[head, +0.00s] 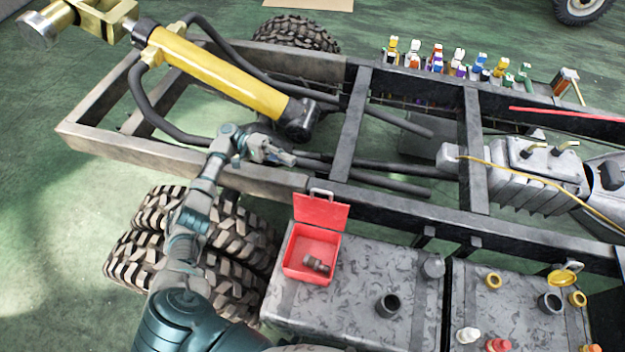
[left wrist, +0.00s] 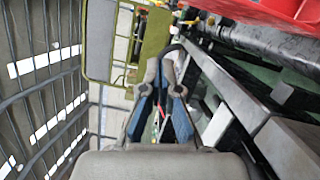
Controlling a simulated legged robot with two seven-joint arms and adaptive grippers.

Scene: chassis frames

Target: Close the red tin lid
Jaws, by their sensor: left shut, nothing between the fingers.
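The red tin (head: 298,272) sits on a grey mottled tank top, beside the frame rail. Its red lid (head: 320,212) stands open, tilted up at the tin's far edge, with a handle on its upper edge. A metal fitting (head: 316,264) lies inside the tin. My left gripper (head: 288,159) is beyond the lid and to its upper left, over the chassis frame, apart from the tin. It is shut and empty. In the left wrist view its fingers (left wrist: 166,65) show, and a red surface (left wrist: 270,12) fills the top right; I cannot tell whether it is the tin. My right gripper is not in view.
The chassis rail (head: 250,182) and dark hoses run near my left gripper, with a yellow cylinder (head: 220,70) above left. A black cap (head: 388,305) stands on the tank right of the tin. Large tyres (head: 235,240) lie left. Small coloured bottles (head: 440,62) line the far rail.

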